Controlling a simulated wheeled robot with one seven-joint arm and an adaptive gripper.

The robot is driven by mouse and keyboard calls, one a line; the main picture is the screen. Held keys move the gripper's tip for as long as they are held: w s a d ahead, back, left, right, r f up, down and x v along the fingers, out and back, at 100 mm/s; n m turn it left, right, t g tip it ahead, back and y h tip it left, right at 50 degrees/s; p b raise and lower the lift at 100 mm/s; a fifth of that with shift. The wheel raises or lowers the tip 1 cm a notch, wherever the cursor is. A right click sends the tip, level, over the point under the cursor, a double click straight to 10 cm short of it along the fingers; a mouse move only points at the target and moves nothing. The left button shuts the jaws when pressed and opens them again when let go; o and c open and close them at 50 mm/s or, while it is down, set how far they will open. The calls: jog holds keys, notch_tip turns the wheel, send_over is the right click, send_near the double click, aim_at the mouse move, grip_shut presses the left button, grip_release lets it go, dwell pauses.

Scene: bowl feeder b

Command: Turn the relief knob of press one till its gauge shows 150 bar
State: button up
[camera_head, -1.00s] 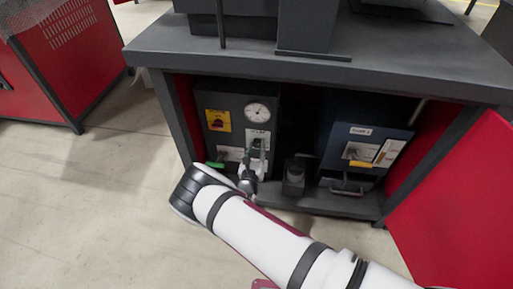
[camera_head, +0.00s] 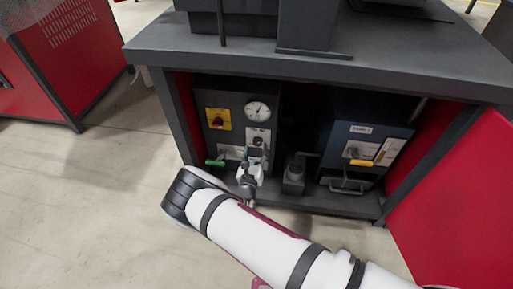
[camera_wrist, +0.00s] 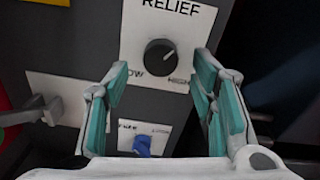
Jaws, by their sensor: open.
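The relief knob (camera_wrist: 160,53) is a round black knob on a white plate marked RELIEF, with LOW to its left and HIGH to its right. It also shows small in the head view (camera_head: 258,141), on the dark grey unit. My gripper (camera_wrist: 160,72) is open and empty; its teal-padded fingers stand left and right of the knob, with the fingertips a little below its centre and apart from it. In the head view my gripper (camera_head: 249,168) is just below the knob plate. The white round gauge (camera_head: 258,111) sits above; its reading is too small to tell.
A green-handled lever (camera_head: 215,163) sticks out at lower left. A blue knob (camera_wrist: 142,145) is below the relief plate. A yellow plate (camera_head: 218,119) is beside the gauge. A blue unit (camera_head: 366,140) stands right inside the cabinet; a red door (camera_head: 455,200) hangs open at right.

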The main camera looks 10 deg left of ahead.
jog(key=s, duration=0.9)
jog(key=shift+s+a, duration=0.15)
jog(key=shift+s, duration=0.15)
